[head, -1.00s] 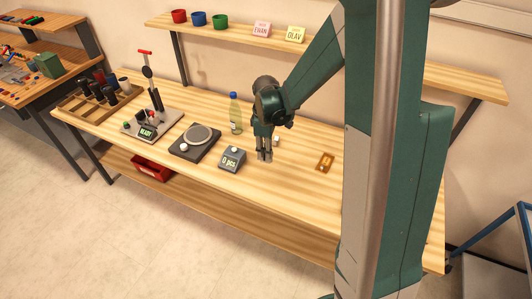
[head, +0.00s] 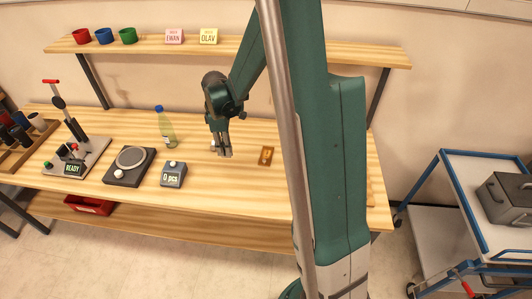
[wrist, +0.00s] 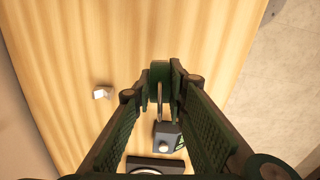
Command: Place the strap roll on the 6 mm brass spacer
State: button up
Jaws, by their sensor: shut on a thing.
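My gripper (head: 225,154) hangs over the middle of the bench, pointing down. In the wrist view its fingertips (wrist: 168,70) are close together, shut on a thin pale thing (wrist: 160,101) seen nearly edge-on. It is mostly hidden by the fingers; I cannot tell for sure that it is the strap roll. A small flat brass-brown piece with lighter openings (head: 266,156) lies on the bench right of my gripper, apart from it; it looks like the brass spacer, but its thickness is not readable. It does not show clearly in the wrist view.
To the left are a display box reading "0 pcs" (head: 173,175), a scale with a round pan (head: 131,160), a bottle (head: 166,128) and a press-like device (head: 75,150). The bench front is clear.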

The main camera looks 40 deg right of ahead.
jog(key=s+d+m, duration=0.1)
jog(key=s+d, duration=0.2)
jog(key=d, duration=1.6)
jog(key=shift+s+r, duration=0.15)
jog(key=shift+r, duration=0.15)
send_over(266, 156)
jog(key=shift+d+f, duration=0.15)
jog(key=shift+f, duration=3)
jog(key=shift+f+b, duration=0.4)
jog(key=shift+f, duration=1.45)
jog(key=shift+f, duration=0.1)
jog(key=o, duration=0.5)
jog(key=shift+f, duration=0.1)
jog(key=o, duration=0.4)
